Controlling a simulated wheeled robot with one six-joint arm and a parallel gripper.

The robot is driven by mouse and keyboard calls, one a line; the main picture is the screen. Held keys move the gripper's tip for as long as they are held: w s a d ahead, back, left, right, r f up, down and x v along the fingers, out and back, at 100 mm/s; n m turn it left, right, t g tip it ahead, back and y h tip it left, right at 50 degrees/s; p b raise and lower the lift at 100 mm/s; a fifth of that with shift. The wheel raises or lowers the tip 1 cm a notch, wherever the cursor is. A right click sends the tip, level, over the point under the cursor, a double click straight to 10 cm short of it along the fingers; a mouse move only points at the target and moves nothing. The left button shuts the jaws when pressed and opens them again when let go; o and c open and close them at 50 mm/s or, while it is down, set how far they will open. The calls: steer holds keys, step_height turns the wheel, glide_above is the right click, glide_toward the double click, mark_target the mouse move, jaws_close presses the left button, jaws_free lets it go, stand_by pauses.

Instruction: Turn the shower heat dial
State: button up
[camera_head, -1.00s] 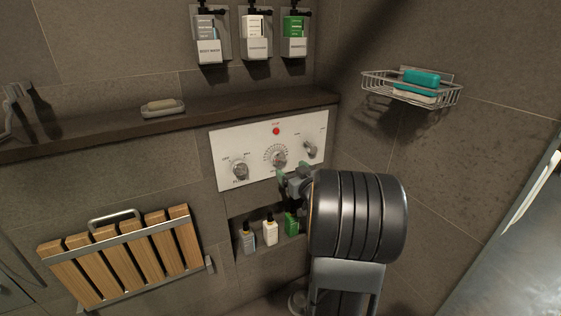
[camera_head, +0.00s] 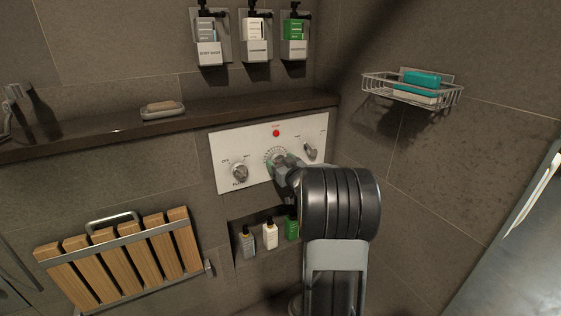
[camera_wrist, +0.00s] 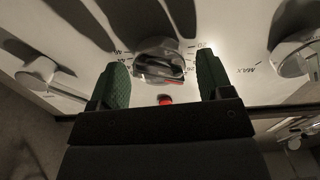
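The white control panel (camera_head: 225,177) is on the tiled wall, with a red button and several metal dials. The middle dial, with a ring of marks round it, is largely hidden by my gripper (camera_head: 283,164) in the head view. In the wrist view this dial (camera_wrist: 159,62) lies between the two green fingers of my gripper (camera_wrist: 163,82), which are apart. Gaps show on both sides of the dial, so the fingers do not clasp it. I cannot tell the exact depth of the fingertips from the panel.
The left dial (camera_head: 239,172) and right dial (camera_head: 310,150) flank the middle one. The red button (camera_head: 276,133) is above it. A dark ledge (camera_head: 220,108) runs just above the panel. Small bottles (camera_head: 270,235) stand in a niche below. A wire basket (camera_head: 410,91) hangs at right.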

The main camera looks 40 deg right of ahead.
steer(key=c, duration=0.8)
steer(key=shift+m+p, duration=0.3)
steer(key=shift+p, duration=0.05)
steer(key=m+p, duration=0.2)
steer(key=p, duration=0.1)
steer(key=shift+r+m, duration=0.15)
steer(key=shift+m, duration=0.25)
steer(key=shift+m+p, duration=4.5)
steer(key=shift+m, duration=2.7)
steer(key=shift+w, duration=0.1)
